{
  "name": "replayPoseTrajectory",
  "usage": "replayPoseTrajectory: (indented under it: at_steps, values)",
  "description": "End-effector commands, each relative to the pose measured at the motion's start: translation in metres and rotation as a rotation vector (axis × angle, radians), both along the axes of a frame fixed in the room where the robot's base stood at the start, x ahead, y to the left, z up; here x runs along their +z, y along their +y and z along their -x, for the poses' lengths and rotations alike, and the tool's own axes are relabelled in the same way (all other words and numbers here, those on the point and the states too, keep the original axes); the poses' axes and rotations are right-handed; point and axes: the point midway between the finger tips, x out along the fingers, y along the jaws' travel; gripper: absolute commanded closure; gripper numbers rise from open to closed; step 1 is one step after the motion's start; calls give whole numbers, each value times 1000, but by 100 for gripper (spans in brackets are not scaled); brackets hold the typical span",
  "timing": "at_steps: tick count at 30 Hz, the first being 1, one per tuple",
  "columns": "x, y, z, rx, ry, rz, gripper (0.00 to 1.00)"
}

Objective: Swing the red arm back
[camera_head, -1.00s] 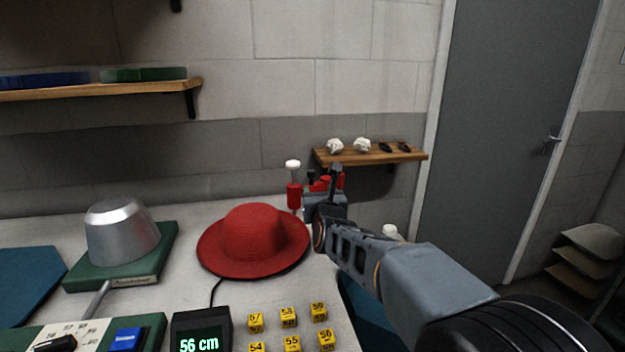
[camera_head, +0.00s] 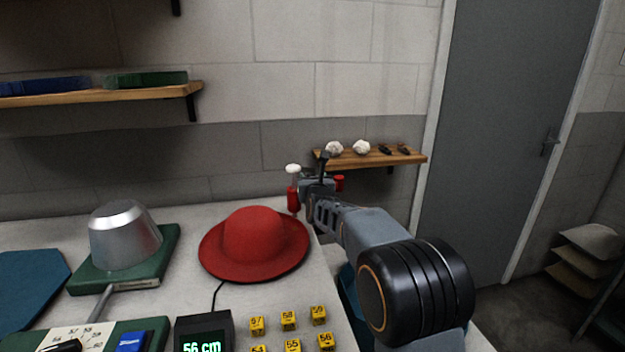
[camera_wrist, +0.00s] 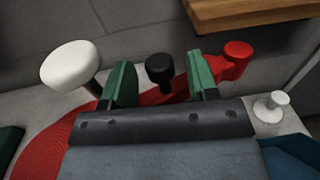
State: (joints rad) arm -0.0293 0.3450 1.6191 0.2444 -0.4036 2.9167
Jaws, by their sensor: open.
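The red arm (camera_wrist: 178,86) shows in the wrist view behind my gripper's fingers, with a black knob (camera_wrist: 160,72) on it and a red end (camera_wrist: 236,56) at the right. My gripper (camera_wrist: 159,65) is open, with green fingers on either side of the black knob; I cannot tell whether they touch it. In the head view my gripper (camera_head: 318,182) hides most of the red arm, and its red end (camera_head: 339,183) shows just to the right. A red post with a white knob (camera_head: 293,170) stands to the left; the white knob (camera_wrist: 72,64) also shows in the wrist view.
A red hat (camera_head: 254,238) lies on the bench left of my gripper. A silver dome (camera_head: 124,236) on a green base is farther left. Yellow numbered blocks (camera_head: 289,321) and a display (camera_head: 202,333) are in front. A wooden shelf (camera_head: 372,160) is on the wall behind.

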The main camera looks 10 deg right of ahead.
Motion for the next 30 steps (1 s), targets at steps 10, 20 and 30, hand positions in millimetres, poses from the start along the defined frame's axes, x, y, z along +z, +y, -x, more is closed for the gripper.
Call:
replayPoseTrajectory:
  at_steps: [10,20,30]
  values:
    - [0,0,0,0,0,0,64]
    - [0,0,0,0,-1,0,96]
    - [0,0,0,-5,-1,0,100]
